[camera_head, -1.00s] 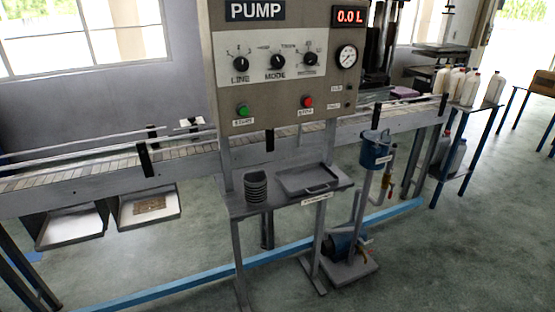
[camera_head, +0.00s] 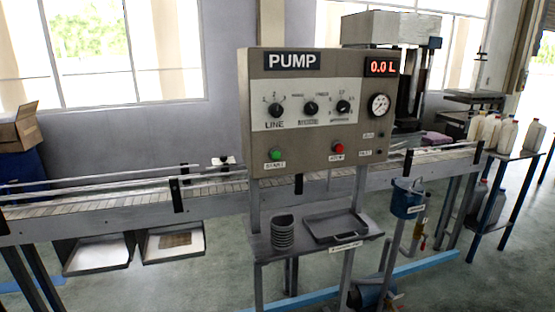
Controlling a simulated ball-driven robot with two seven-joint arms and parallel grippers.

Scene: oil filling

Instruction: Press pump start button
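The grey pump control panel (camera_head: 318,165) stands upright on a frame in the middle of the head view. Its green start button (camera_head: 275,155) is at the lower left of the panel face, above a small label. A red button (camera_head: 338,148) is at the lower right. Three black knobs, the left one labelled LINE (camera_head: 276,110), sit on a light strip above the buttons. The red display (camera_head: 384,66) reads 0.0 L, and a round gauge (camera_head: 379,105) is below it. Neither of my grippers is in view.
A shelf (camera_head: 270,245) below the panel holds a stack of dark cups (camera_head: 283,232) and a tray (camera_head: 336,238). A conveyor (camera_head: 120,205) runs behind the panel. A blue funnel-like vessel (camera_head: 408,199) stands right of the shelf. White bottles (camera_head: 506,135) stand on a side table at the right.

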